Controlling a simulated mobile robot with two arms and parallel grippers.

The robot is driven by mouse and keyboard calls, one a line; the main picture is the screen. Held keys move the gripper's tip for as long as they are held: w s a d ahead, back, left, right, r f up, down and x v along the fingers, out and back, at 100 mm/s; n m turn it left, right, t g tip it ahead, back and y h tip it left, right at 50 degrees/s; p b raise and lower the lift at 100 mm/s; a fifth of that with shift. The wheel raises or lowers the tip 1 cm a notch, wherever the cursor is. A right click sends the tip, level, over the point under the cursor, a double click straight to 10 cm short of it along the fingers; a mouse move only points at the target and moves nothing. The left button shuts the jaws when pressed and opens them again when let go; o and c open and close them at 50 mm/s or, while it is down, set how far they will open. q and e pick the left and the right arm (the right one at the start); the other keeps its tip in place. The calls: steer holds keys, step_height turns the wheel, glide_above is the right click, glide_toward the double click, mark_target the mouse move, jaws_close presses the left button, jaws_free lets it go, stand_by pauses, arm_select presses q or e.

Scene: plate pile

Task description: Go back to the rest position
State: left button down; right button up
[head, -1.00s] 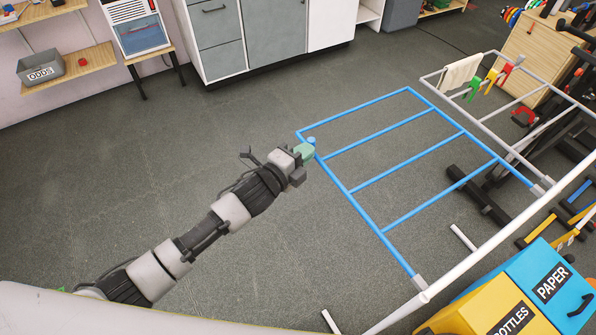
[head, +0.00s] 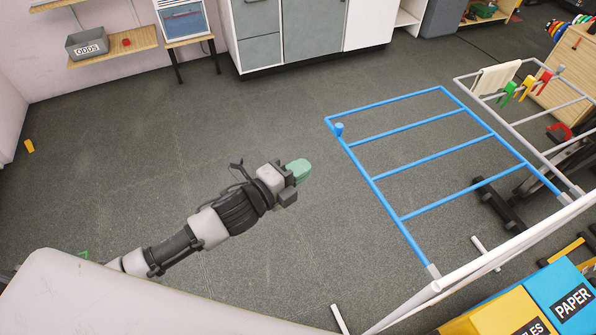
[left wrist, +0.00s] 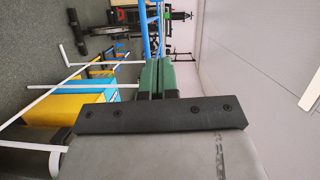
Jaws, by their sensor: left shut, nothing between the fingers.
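My left gripper (head: 299,171) reaches in from the lower left in the head view, over open floor. Its green fingers are shut with nothing between them. They also show closed together in the left wrist view (left wrist: 157,78). The gripper is apart from the blue rack (head: 385,201), to the left of its near rail. My right gripper is not in view.
The blue rack has a small blue knob (head: 339,130) at its left corner. Clothes pegs (head: 509,92) and a pale cloth (head: 494,77) hang on the grey rail beyond. Yellow (head: 500,314) and blue (head: 558,293) bins stand lower right.

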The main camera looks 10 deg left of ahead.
arm_select(q)
steer(key=shift+s+a, duration=0.1)
steer(key=shift+a, duration=0.15)
steer(key=shift+f, duration=0.1)
stand_by(0.3)
steer(key=a+f+n+g+y, duration=0.1)
steer(key=a+f+n+y, duration=0.25)
steer(key=f, duration=0.45)
steer(key=a+f+n+y, duration=0.2)
steer(key=a+f+n, duration=0.15)
steer(key=f, duration=0.45)
steer(key=s+a+f+n+g+y, duration=0.1)
steer(key=s+a+f+n+g, duration=0.2)
steer(key=f, duration=0.5)
steer(key=s+a+f+n+g+y, duration=0.1)
steer(key=s+a+f+n+y, duration=0.15)
steer(key=s+f, duration=0.4)
steer(key=s+f+n+g, duration=0.2)
steer(key=s+f, duration=0.4)
steer(key=s, duration=0.4)
steer(key=s+f+n+g+y, duration=0.1)
steer(key=s+f+n+g, duration=0.2)
steer(key=s+f, duration=0.3)
steer(key=s+f+n+g, duration=0.3)
steer(key=s+f+n, duration=0.2)
steer(key=s, duration=0.9)
steer(key=shift+s+a+f, duration=0.25)
steer(key=shift+s+f, duration=0.1)
steer(key=shift+f, duration=0.35)
